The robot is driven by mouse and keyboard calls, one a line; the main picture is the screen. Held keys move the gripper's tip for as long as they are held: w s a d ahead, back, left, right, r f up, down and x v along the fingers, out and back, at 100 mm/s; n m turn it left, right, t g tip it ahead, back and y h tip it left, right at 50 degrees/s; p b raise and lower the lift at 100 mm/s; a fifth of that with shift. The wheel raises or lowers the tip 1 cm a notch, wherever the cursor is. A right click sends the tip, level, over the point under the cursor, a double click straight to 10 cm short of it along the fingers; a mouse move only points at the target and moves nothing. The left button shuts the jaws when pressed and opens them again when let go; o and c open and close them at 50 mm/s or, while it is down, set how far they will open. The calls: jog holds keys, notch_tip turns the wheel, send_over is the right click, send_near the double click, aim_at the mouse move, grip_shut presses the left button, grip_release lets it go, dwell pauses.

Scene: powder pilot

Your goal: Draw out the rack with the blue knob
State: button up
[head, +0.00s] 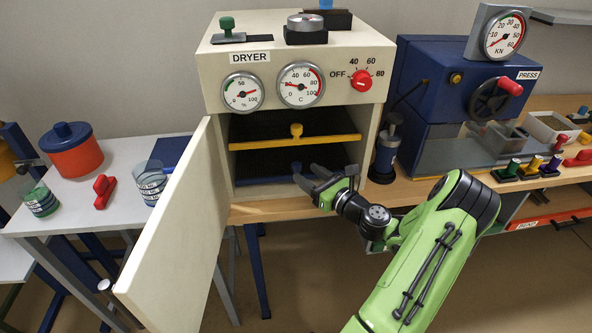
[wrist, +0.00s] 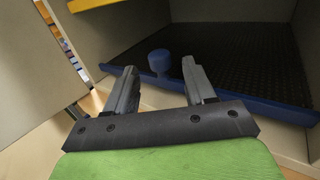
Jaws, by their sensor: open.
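The dryer (head: 288,45) is a cream box with its door (head: 172,245) swung open to the left. Inside, an upper rack has a yellow front edge and yellow knob (head: 296,131). Below it, the lower rack (head: 262,179) has a blue front edge and dark mesh; it also shows in the wrist view (wrist: 240,62). Its blue knob (wrist: 160,62) stands up just beyond my gripper's fingertips in the wrist view. My gripper (head: 305,174) is open and empty at the dryer's mouth. The fingers (wrist: 160,80) are apart, with the knob showing between and beyond them.
The yellow rack edge (wrist: 92,4) hangs above and left in the wrist view. The dryer's side wall and a dark blue bottle (head: 387,150) are right of my gripper. The open door bounds the left side. The wooden bench (head: 265,210) runs below the dryer.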

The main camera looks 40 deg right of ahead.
aim_at(300, 169)
jog(key=w, duration=0.5)
jog(key=shift+w+b, duration=0.25)
jog(key=shift+b, duration=0.1)
grip_shut()
